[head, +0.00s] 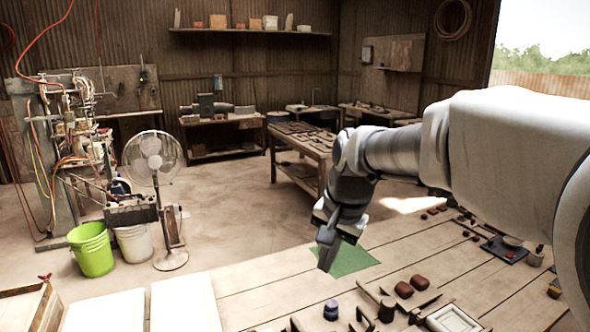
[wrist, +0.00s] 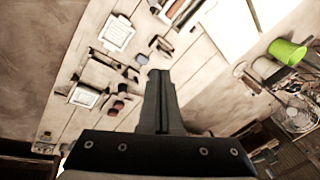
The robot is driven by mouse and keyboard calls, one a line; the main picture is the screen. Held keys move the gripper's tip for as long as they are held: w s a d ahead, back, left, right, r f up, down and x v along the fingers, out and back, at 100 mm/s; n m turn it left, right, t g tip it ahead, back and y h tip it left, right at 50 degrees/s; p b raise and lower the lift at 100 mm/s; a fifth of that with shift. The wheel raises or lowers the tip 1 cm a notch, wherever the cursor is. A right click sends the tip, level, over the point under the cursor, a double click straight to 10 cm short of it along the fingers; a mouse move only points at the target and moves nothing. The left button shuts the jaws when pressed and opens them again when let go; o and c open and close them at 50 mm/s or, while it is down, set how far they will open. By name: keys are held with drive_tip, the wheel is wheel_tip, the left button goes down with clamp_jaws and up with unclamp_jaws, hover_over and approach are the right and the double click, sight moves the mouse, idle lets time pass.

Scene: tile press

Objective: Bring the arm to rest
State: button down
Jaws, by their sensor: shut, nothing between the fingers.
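My gripper (head: 326,258) hangs at the end of my arm, pointing down over the wooden table (head: 250,288). It is apart from the table top, near a green mat (head: 352,260) that shows just behind the fingertips in the head view. In the wrist view the two fingers of my gripper (wrist: 158,75) are together with nothing between them. My arm comes in from the right of the head view, bent at the elbow, and hides part of the table and the room behind.
Brown blocks (head: 404,289), a dark blue-topped jar (head: 331,309) and a white tray (head: 452,319) lie on the near table. A green bucket (head: 92,250) and a fan (head: 153,160) stand on the floor at left. The floor between the tables is open.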

drive_tip(key=s+d+n+t, duration=0.1)
drive_tip(key=s+d+n, duration=0.2)
drive_tip(key=s, duration=0.7)
drive_tip(key=s+d+n+t+h, duration=0.1)
drive_tip(key=s+d+n, duration=0.2)
drive_tip(key=s, duration=0.6)
drive_tip(key=shift+s+d+f+t+h, duration=0.3)
drive_tip(key=shift+s+d+t, duration=0.1)
drive_tip(key=shift+d, duration=0.85)
drive_tip(key=shift+d, duration=0.15)
